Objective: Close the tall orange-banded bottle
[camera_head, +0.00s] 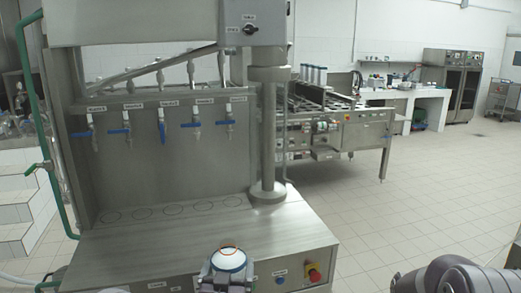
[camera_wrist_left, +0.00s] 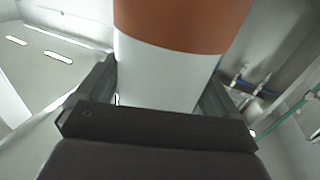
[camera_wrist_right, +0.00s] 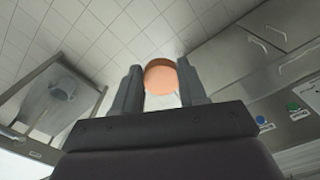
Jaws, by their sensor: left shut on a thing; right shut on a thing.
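The tall bottle (camera_wrist_left: 170,75), white with a wide orange band, fills the middle of the left wrist view. My left gripper (camera_wrist_left: 160,88) is shut on it, with one finger on each side. In the head view my left gripper (camera_head: 228,276) is low in the centre, around the bottle's white round top (camera_head: 229,259), which has a thin orange line. My right gripper (camera_wrist_right: 163,85) is shut on a small round orange cap (camera_wrist_right: 160,79), held between its fingertips. The bottle does not show in the right wrist view. My right gripper's fingers are out of the head view.
A steel filling machine (camera_head: 165,175) with several blue-handled taps stands ahead, above circle-marked places on its worktop (camera_head: 200,240). A red emergency button (camera_head: 314,275) is on its front. The tiled floor (camera_head: 430,200) to the right is clear.

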